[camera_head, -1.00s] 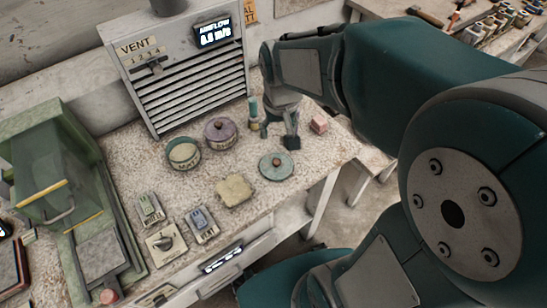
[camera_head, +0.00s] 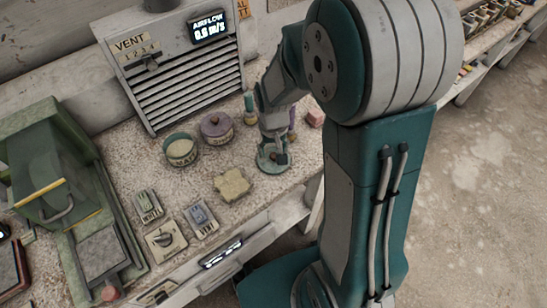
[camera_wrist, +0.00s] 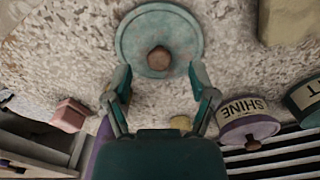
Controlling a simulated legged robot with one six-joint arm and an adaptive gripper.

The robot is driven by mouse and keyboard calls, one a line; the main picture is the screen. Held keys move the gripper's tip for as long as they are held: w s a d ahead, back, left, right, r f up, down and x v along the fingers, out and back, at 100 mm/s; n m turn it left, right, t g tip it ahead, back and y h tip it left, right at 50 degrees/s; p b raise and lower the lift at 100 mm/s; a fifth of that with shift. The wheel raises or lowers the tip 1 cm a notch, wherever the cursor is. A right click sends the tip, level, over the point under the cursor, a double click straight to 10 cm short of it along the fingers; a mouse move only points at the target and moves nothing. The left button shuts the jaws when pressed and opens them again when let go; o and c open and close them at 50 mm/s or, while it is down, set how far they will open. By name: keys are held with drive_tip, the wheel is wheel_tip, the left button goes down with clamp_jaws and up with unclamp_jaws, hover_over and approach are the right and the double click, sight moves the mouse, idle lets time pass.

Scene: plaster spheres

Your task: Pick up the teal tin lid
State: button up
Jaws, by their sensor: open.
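The teal tin lid (camera_head: 269,164) is a flat disc with a brown knob, lying on the speckled worktop. In the head view my gripper (camera_head: 275,152) is over it and hides part of it. In the wrist view the lid (camera_wrist: 160,38) is at the top centre, with its knob in plain sight. My gripper (camera_wrist: 160,80) is open, its two fingers apart. The fingertips show at the lid's lower edge, one to either side of the knob, with nothing between them. I cannot tell whether they touch the lid.
A purple-lidded tin (camera_head: 216,128) and an open teal tin (camera_head: 181,150) stand to the left. A pink block (camera_head: 315,117) lies to the right, a beige sponge-like piece (camera_head: 232,185) in front. The louvred vent cabinet (camera_head: 188,84) stands behind. The worktop's edge is close on the right.

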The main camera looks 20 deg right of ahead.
wheel_tip(320, 180, down, 2)
drive_tip(key=shift+f, duration=0.15)
drive_tip(key=c, duration=0.9)
drive_tip(key=shift+c, duration=0.2)
